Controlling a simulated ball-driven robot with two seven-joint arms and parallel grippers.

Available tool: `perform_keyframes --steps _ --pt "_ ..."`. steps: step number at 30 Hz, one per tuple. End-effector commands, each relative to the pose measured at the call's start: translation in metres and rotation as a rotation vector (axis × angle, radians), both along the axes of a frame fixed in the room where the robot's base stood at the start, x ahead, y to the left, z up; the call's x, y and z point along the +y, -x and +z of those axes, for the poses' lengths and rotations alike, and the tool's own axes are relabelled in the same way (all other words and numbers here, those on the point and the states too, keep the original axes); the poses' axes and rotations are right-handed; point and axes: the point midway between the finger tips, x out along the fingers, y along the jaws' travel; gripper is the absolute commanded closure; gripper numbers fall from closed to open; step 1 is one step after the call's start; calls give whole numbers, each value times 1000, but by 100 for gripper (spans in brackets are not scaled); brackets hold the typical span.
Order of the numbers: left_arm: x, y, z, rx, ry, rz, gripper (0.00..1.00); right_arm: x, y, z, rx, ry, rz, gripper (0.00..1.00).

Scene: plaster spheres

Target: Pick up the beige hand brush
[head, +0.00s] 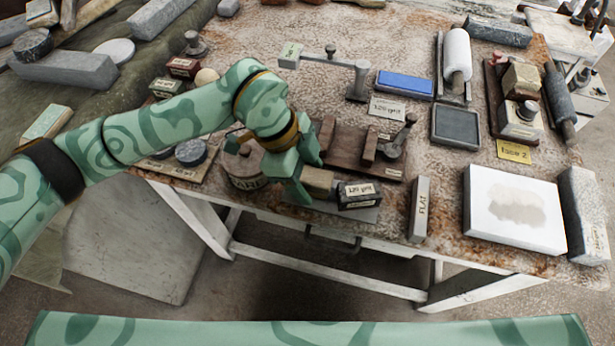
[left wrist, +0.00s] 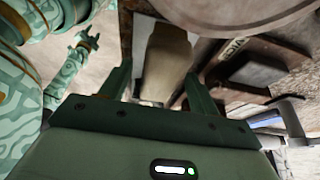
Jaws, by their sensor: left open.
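The beige hand brush (head: 319,182) lies at the front edge of the table, its pale handle towards my left gripper (head: 307,173). In the left wrist view the pale, blunt-ended brush (left wrist: 166,60) shows between the two fingers of the left gripper (left wrist: 158,77). The fingers are open, one on each side of it, with gaps visible. Part of the brush is hidden behind the gripper in the head view. A small teal hand shape, likely my right gripper (left wrist: 86,42), shows far off in the left wrist view, too small to read.
A dark block labelled 120 grit (head: 358,194) sits at the brush's right end. A round labelled tin (head: 244,170) stands left of the gripper, and a brown wooden fixture (head: 345,147) is just behind. A block marked FLAT (head: 420,208) stands further right.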

Motion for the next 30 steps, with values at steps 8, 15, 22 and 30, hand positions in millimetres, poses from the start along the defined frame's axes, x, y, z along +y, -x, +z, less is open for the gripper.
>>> perform_keyframes --steps 8,15,22,30 --pt "0 1 -2 1 0 0 38 0 -2 5 -4 0 0 58" --pt "0 0 -4 1 0 0 38 0 -2 5 -4 1 0 58" --pt "0 0 -4 0 0 0 74 0 -2 5 -4 0 0 58" --pt "0 0 -4 0 0 0 88 0 -2 5 -4 0 0 58"
